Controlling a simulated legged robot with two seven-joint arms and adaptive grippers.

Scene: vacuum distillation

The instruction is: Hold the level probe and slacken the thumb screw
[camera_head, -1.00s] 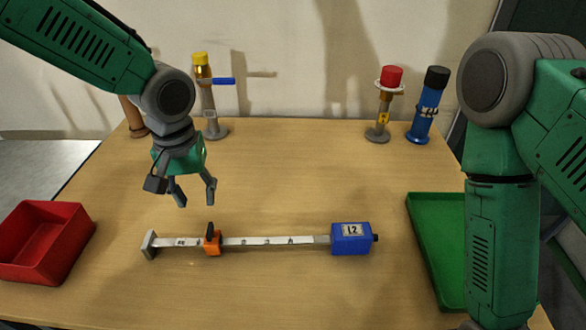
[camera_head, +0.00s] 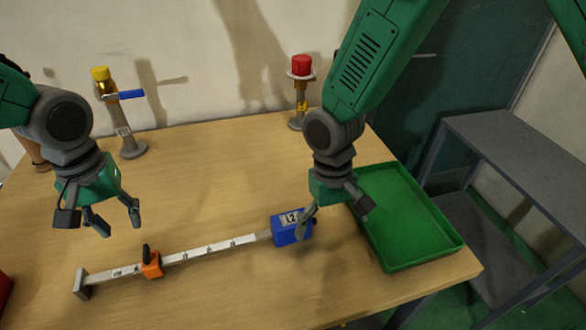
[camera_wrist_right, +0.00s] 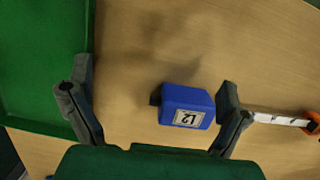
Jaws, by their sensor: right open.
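The level probe lies on the table as a pale marked bar (camera_head: 208,249) with a blue block (camera_head: 286,231) labelled L2 at its right end. An orange slider (camera_head: 152,265) sits around the bar near the left end, with a dark upright thumb screw (camera_head: 146,251) on top. My left gripper (camera_head: 119,228) is open and empty above and behind the slider. My right gripper (camera_head: 335,222) is open above the block's right end, one finger partly in front of it. The right wrist view shows the block (camera_wrist_right: 187,107) between the spread fingers, nearer the right one.
A green tray (camera_head: 452,240) lies just right of my right gripper. A yellow-topped stand (camera_head: 128,143) and a red-topped stand (camera_head: 302,68) stand at the back. A red bin (camera_head: 4,292) shows at the left edge. The table's front is clear.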

